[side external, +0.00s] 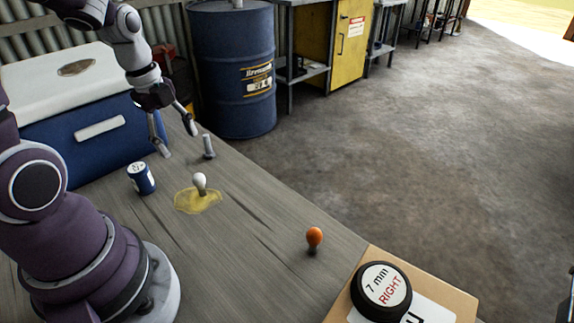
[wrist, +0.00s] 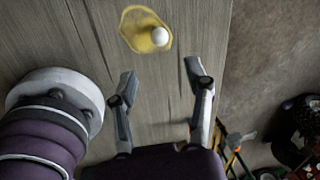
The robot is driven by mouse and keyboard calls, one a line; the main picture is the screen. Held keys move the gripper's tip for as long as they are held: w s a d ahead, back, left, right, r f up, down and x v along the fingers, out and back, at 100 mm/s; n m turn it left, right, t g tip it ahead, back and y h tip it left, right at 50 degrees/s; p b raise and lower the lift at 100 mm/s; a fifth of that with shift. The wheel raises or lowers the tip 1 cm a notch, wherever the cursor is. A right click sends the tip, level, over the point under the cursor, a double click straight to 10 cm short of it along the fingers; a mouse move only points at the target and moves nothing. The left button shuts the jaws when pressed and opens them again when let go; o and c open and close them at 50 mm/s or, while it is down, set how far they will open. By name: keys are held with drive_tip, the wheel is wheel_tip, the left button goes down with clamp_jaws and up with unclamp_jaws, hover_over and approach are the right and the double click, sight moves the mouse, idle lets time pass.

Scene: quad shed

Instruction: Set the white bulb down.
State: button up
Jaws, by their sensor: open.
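The white bulb (side external: 199,183) stands upright on a yellow patch (side external: 186,204) on the wooden table, its round top up. In the wrist view the white bulb (wrist: 160,36) shows from above on the yellow patch (wrist: 132,30), beyond the fingertips. My gripper (side external: 180,143) is open and empty above the table, behind the bulb and apart from it. In the wrist view my gripper (wrist: 161,83) has its two fingers spread wide with bare table between them.
A blue can (side external: 141,178) stands left of the bulb, and a grey bolt (side external: 208,146) stands behind it. An orange bulb (side external: 314,238) is at the front right, near a cardboard box (side external: 450,292) with a black disc (side external: 381,291). A blue cooler (side external: 80,140) fills the back left.

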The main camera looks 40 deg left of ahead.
drive_tip(key=s+d+r+n+t, duration=0.2)
drive_tip(key=d+r+n, duration=0.6)
drive_tip(key=n, duration=0.8)
drive_tip(key=d+t, duration=0.1)
drive_tip(key=d, duration=0.1)
drive_tip(key=shift+s+d+t, duration=0.3)
drive_tip(key=shift+d, duration=0.05)
